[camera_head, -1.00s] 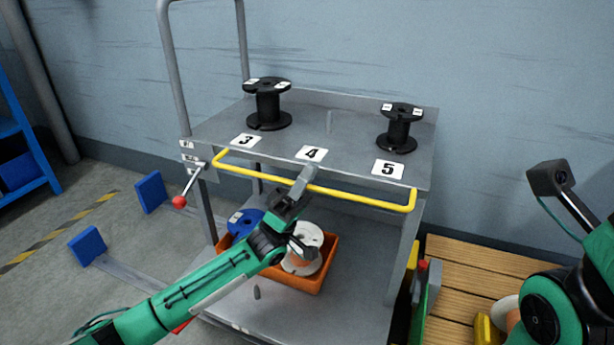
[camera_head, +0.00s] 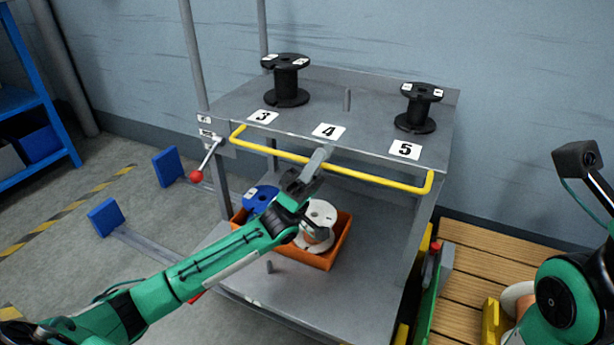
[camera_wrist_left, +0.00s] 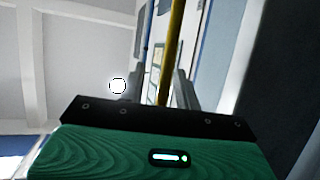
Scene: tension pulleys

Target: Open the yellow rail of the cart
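The cart's yellow rail (camera_head: 385,181) runs across the front edge of the top shelf (camera_head: 375,125), below labels 3, 4 and 5, with its ends bent back at both sides. My left gripper (camera_head: 318,160) is at the rail's middle, under label 4. In the left wrist view the rail (camera_wrist_left: 174,35) passes between the two finger tips (camera_wrist_left: 160,88), which stand apart with a gap beside it. A lever with a red knob (camera_head: 196,177) hangs at the shelf's left front corner. My right arm is at the right edge; its gripper is out of view.
Two black spools (camera_head: 292,85) (camera_head: 417,110) stand on the top shelf. An orange bin (camera_head: 327,258) with blue and white spools sits on the lower shelf. A wooden pallet (camera_head: 475,270) lies right of the cart. Blue blocks (camera_head: 105,217) stand on the floor at left.

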